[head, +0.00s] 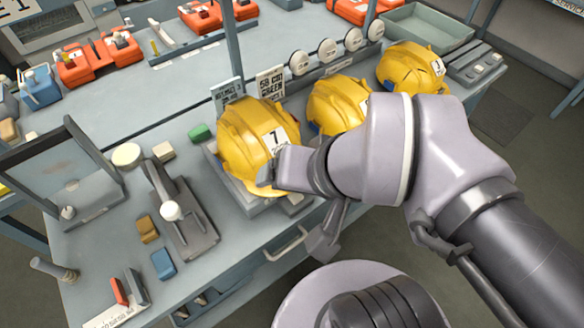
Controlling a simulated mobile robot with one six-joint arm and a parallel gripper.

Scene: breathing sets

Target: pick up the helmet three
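Three yellow helmets stand in a row along the bench. The left helmet (247,140) carries a white tag reading 7. The middle helmet (335,102) is partly hidden behind my arm, with only the edge of its tag showing. The right helmet (408,66) has a small tag that seems to read 3; its lower part is partly covered by my arm. My gripper (276,178) is at the front right of the helmet with the 7, overlapping its lower edge in the picture. I cannot tell whether they touch. The fingers are mostly hidden by my wrist.
Round white discs (327,50) and sign cards (270,88) stand behind the helmets. A grey-green tray (428,28) lies at the back right. A framed panel (62,170), a lever device (178,212) and small blocks (162,264) occupy the bench's left. A drawer handle (287,245) projects at the front.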

